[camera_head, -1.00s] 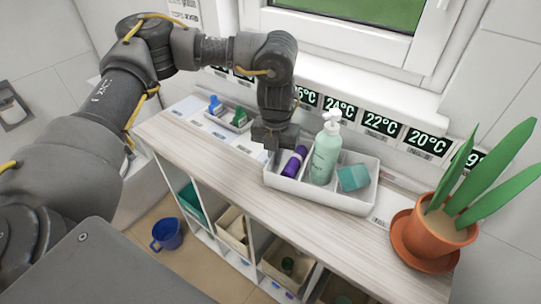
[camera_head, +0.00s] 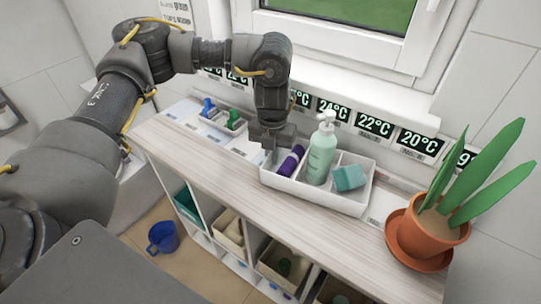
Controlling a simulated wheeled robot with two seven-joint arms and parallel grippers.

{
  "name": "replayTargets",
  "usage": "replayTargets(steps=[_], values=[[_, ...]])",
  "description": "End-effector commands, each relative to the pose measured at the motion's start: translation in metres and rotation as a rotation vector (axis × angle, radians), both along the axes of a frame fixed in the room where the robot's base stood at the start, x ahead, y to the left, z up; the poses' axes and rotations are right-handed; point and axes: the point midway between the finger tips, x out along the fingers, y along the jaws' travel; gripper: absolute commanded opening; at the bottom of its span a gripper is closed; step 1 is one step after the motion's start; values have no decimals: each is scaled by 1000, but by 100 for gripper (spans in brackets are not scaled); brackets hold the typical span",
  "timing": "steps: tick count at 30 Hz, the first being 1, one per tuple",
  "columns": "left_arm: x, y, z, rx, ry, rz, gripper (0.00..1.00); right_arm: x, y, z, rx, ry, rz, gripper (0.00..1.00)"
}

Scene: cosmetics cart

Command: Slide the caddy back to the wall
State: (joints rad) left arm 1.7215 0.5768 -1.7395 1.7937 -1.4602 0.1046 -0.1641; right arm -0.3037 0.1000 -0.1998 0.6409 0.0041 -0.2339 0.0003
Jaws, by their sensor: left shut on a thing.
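The caddy (camera_head: 318,198) is a white open tray with dividers on the light wooden cart top. It holds a purple bottle (camera_head: 291,160), a mint-green pump bottle (camera_head: 321,158) standing upright, and a teal sponge (camera_head: 348,178). The caddy's back side faces the wall; the bottles partly hide the space behind it. My left gripper (camera_head: 272,153) points down at the caddy's left end and is shut on its wall; its fingertips are mostly hidden. My right gripper is not in view.
A potted plant (camera_head: 432,238) on a terracotta saucer stands right of the caddy. A small tray (camera_head: 222,123) with blue and green items sits at the left. Temperature labels (camera_head: 333,110) line the wall below the window sill. The front strip of the top is clear.

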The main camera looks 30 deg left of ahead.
Motion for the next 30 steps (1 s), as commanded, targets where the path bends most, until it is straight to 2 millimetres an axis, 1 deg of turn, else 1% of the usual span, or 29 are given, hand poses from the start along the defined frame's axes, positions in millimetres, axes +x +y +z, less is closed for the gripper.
replayTargets(steps=[2,3,8,16,20,26,30], values=[[1,-1,1,-2,-4,2,0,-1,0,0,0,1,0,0],[1,-1,1,-2,-5,2,11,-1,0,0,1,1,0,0],[1,-1,1,-2,-2,1,31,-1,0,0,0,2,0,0],[0,0,1,-1,-1,2,31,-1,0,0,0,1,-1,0],[0,0,5,-1,-1,1,31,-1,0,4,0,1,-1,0],[0,-1,22,-1,-1,0,31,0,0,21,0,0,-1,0],[-1,-2,41,-2,-2,-1,31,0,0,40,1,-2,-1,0]])
